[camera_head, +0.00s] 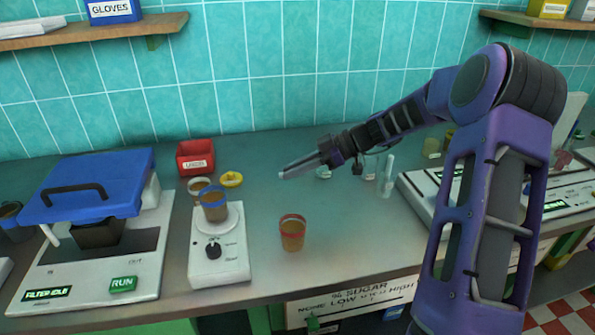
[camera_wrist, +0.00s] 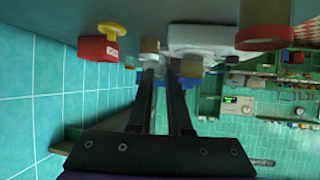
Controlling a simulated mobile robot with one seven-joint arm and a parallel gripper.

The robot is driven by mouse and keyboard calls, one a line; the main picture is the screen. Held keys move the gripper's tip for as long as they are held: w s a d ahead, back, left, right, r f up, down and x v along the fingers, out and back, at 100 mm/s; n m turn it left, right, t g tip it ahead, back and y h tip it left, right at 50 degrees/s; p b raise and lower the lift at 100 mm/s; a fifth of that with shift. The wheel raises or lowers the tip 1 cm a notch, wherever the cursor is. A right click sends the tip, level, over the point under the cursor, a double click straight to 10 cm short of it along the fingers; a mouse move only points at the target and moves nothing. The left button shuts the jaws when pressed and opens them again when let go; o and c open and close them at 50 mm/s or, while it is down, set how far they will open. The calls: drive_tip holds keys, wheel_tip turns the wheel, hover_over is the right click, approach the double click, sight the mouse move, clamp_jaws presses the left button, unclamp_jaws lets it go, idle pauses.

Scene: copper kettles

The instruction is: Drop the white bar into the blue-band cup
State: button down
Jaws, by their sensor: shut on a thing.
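My gripper (camera_head: 298,168) is shut on the small white bar (camera_head: 283,174), whose pale end shows at the fingertips. It is held in the air above the counter, to the right of and higher in the picture than the blue-band cup. The blue-band cup (camera_head: 214,206) stands upright on a white stirrer plate, with brown contents. In the wrist view my two dark fingers (camera_wrist: 161,75) run toward the stirrer, and a brownish cup, likely the blue-band one (camera_wrist: 191,67), is just right of their tips. The bar cannot be made out clearly there.
A red-band cup (camera_head: 292,234) stands on the counter right of the stirrer (camera_head: 220,255). A white-rimmed cup (camera_head: 199,187), a yellow-topped item (camera_head: 231,180) and a red box (camera_head: 196,158) are behind. A blue-lidded machine (camera_head: 85,190) stands left.

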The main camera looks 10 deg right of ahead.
drive_tip(key=s+a+r+p, duration=0.1)
drive_tip(key=s+a+r, duration=0.25)
drive_tip(key=a, duration=0.35)
drive_tip(key=s+a+r, duration=0.2)
drive_tip(key=a+r, duration=0.3)
drive_tip(key=a, duration=0.3)
drive_tip(key=shift+w+f+b, duration=0.1)
drive_tip(key=shift+f+b, duration=0.7)
drive_tip(key=shift+f, duration=2.05)
drive_tip(key=c, duration=0.8)
unclamp_jaws()
drive_tip(key=shift+o, duration=0.2)
drive_tip(key=v, duration=1.7)
drive_tip(key=shift+d, duration=0.2)
drive_tip(key=shift+a+r, duration=0.1)
